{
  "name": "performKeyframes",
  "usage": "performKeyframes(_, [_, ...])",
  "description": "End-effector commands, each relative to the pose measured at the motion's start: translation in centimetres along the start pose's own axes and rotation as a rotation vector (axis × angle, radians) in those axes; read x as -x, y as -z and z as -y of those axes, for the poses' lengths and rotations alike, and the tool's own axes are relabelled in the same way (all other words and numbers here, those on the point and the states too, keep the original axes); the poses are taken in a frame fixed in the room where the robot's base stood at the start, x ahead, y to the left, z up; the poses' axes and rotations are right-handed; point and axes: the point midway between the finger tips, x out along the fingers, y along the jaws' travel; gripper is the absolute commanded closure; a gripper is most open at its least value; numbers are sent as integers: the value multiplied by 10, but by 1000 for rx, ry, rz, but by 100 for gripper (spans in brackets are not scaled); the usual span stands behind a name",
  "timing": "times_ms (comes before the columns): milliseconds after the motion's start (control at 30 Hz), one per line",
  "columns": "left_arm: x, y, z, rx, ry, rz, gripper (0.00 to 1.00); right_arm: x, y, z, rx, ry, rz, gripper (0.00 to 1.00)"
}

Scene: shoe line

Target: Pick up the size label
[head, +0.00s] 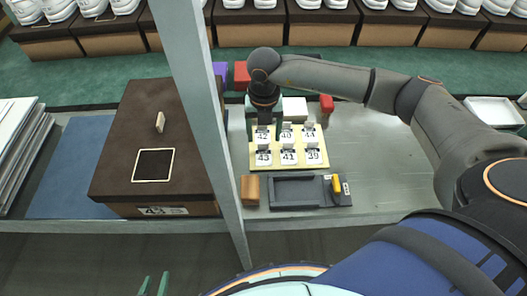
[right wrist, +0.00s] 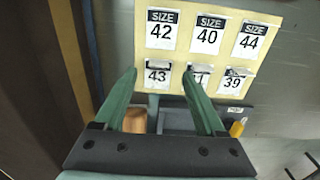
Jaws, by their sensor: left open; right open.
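A cream label board (head: 253,150) holds two rows of white size labels: 42, 40, 44 at the back and 43, 41, 39 at the front. The size 43 label (head: 264,158) is front left on the board; it also shows in the right wrist view (right wrist: 157,78). My right gripper (head: 264,122) is over the board's left side, open and empty. In its wrist view the green fingertips (right wrist: 159,73) appear on either side of the 43 label; I cannot tell the height gap. My left gripper (head: 154,284) is open at the bottom edge, only its green fingertips showing.
A brown shoe box (head: 115,150) marked 43 stands left, with a dark square and small beige piece on its lid. A grey post (head: 205,110) stands between box and board. A dark tray (head: 296,190) and wooden block (head: 250,190) lie in front of the board.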

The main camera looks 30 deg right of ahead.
Motion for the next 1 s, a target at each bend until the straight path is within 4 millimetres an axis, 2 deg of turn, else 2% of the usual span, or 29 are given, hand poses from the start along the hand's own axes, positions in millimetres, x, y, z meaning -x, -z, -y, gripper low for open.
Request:
performKeyframes(200, [1, 2, 2, 0, 4, -7, 56, -32, 1, -2, -1, 1, -2, 28])
performKeyframes(533, [1, 2, 2, 0, 5, -4, 56, -38, 1, -2, 0, 0, 0, 29])
performKeyframes(1000, [0, 1, 2, 1, 6, -2, 56, -38, 1, -2, -1, 0, 0, 82])
